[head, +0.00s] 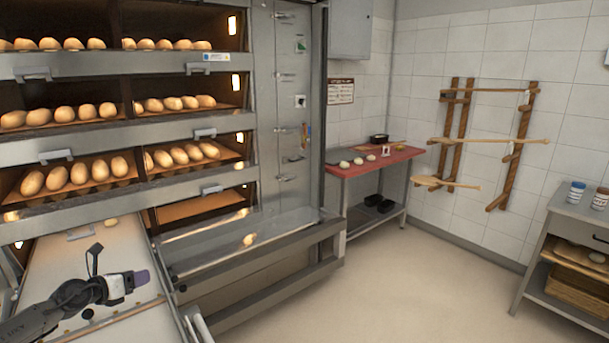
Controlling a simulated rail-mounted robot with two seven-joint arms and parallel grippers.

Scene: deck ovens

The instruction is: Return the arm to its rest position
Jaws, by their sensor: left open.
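My left arm comes in from the lower left, and my left gripper (118,268) is over the pale loading board (60,262) in front of the ovens. It is open, and I see nothing between its fingers. A small roll (111,222) is at the far end of the board, apart from the gripper. My right gripper is not in view.
The deck oven (125,137) at left has several decks of rolls. Its lowest right opening holds a bare shelf, with a metal ledge (250,245) sticking out. A red-topped table (375,160), a peel rack (463,130) and a side cabinet (567,250) stand beyond. The middle floor is clear.

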